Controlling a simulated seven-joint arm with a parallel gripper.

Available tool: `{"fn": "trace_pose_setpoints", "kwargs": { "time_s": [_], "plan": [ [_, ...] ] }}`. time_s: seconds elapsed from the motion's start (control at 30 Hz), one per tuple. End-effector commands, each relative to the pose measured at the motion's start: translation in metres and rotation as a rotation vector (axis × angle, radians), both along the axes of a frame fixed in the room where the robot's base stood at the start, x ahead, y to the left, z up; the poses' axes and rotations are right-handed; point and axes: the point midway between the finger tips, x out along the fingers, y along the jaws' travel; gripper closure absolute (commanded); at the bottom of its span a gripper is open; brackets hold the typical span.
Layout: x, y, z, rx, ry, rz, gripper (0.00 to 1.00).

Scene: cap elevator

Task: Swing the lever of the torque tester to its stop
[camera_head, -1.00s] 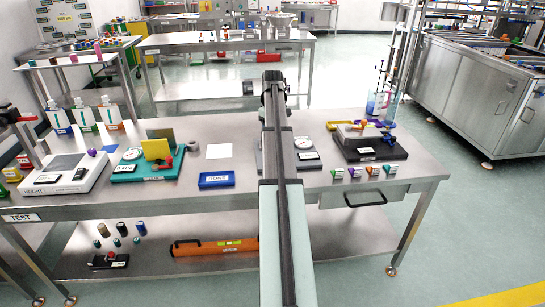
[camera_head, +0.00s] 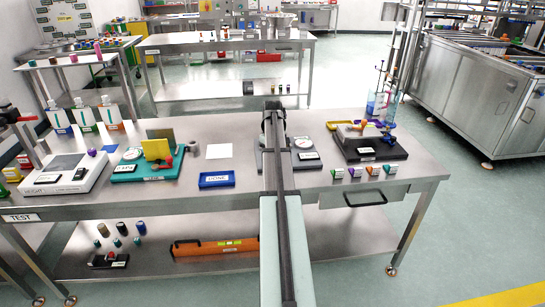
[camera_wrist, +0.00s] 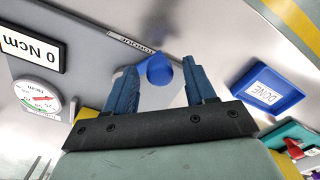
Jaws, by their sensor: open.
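The torque tester (camera_head: 262,160) is a grey plate with a round dial (camera_head: 303,142), partly hidden behind my arm in the head view. In the wrist view its dial (camera_wrist: 38,103) and a "0 Ncm" display (camera_wrist: 32,55) are at the left. A blue round knob (camera_wrist: 159,69), apparently the lever's, appears between my two fingertips, beside a small label strip. My gripper (camera_wrist: 159,76) is open with a finger on either side of the knob in the picture. I cannot tell whether they touch it. My gripper is hidden in the head view.
A blue DONE tray (camera_head: 217,179) lies left of the tester, with a white sheet (camera_head: 219,151) behind it. A teal station (camera_head: 147,168) stands further left. A black station (camera_head: 368,147) and several small coloured-top items (camera_head: 364,172) are at the right.

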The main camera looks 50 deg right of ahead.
Motion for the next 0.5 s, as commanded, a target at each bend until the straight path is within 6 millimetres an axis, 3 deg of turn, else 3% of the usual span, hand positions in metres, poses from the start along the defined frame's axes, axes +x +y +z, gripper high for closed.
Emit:
{"fn": "trace_pose_setpoints", "kwargs": {
  "time_s": [0.13,0.5],
  "plan": [
    [0.0000,0.0000,0.0002,0.000,0.000,0.000,0.46],
    [0.0000,0.0000,0.0005,0.000,0.000,0.000,0.81]
  ]
}}
